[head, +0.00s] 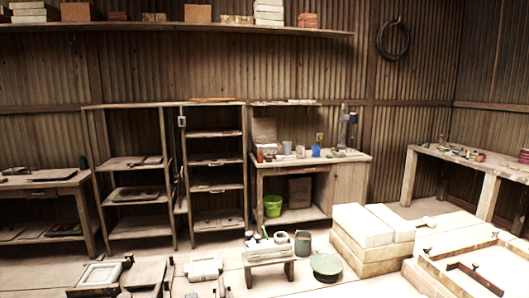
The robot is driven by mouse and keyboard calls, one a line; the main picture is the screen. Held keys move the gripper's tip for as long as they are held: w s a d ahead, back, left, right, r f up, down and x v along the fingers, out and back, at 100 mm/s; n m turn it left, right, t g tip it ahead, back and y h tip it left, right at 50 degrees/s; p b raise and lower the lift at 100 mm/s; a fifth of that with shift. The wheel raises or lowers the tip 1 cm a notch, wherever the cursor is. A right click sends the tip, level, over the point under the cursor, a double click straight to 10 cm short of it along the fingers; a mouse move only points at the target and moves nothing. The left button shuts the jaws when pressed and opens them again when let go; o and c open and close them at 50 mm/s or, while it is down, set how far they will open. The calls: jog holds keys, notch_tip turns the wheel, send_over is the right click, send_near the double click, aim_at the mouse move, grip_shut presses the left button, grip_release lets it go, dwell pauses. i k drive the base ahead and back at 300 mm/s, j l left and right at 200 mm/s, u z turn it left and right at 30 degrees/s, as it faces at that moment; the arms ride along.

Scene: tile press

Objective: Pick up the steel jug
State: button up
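I cannot single out the steel jug with certainty. A grey metal-looking vessel (303,243) stands just right of the low wooden bench (270,257), near the floor. Its handle or spout is too small to make out. Several small vessels and tools sit on that bench, including a pale bowl (281,237). Tall grey items (344,122) stand at the back right of the wooden counter, too small to name. My gripper is not in view.
A wide green-grey basin (326,267) lies on the floor right of the bench. Stacked white blocks (362,228) stand farther right. A green bucket (272,206) is under the counter (335,158). Moulds and frames (100,274) crowd the front left. Open shelves (216,160) line the back wall.

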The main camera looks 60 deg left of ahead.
aim_at(287, 145)
jog(key=u, duration=1.65)
